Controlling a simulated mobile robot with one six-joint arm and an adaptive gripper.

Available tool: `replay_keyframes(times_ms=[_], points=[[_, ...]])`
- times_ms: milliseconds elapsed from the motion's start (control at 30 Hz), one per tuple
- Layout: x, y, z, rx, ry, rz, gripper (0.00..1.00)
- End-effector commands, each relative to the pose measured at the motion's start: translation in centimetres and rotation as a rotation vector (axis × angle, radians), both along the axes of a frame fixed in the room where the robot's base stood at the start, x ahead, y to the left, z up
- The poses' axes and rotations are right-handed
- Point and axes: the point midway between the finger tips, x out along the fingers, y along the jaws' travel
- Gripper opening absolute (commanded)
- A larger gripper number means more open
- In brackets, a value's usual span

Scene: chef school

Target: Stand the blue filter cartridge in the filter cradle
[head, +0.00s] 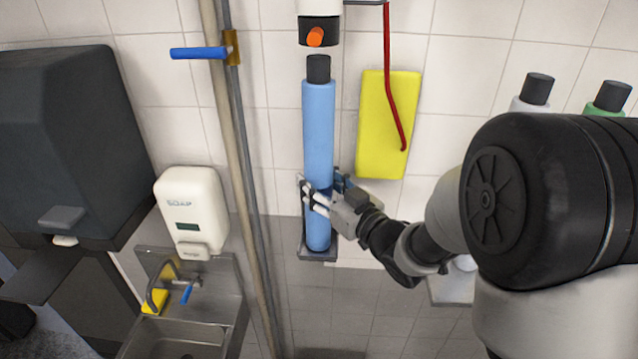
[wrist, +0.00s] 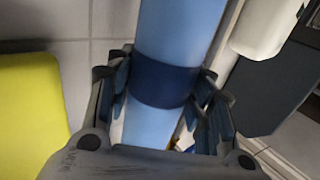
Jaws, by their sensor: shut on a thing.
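The blue filter cartridge (head: 318,130) is a tall light blue cylinder with a black top and a dark blue band. It stands upright in front of the tiled wall. My gripper (head: 322,198) is shut around its lower part, at the band. In the wrist view the cartridge (wrist: 180,30) runs up between my fingers (wrist: 165,90), which sit on either side of the band. A small grey wall bracket, likely the filter cradle (head: 318,255), is at the cartridge's lower end. I cannot tell whether the cartridge rests on it or hovers just above.
A white-and-black fitting with an orange knob (head: 315,37) is just above the cartridge's top. A yellow board (head: 388,130) and red rod (head: 390,70) are to the right. Pipes (head: 240,170), a soap dispenser (head: 191,210) and a sink (head: 185,335) are to the left.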

Motion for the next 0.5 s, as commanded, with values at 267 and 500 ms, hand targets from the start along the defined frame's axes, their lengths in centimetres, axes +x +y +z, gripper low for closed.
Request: replay_keyframes(times_ms=[267,500], points=[[0.03,0.01,0.34,0.003,-0.007,0.0,0.55],[0.01,0.01,0.15,0.001,-0.003,0.0,0.71]])
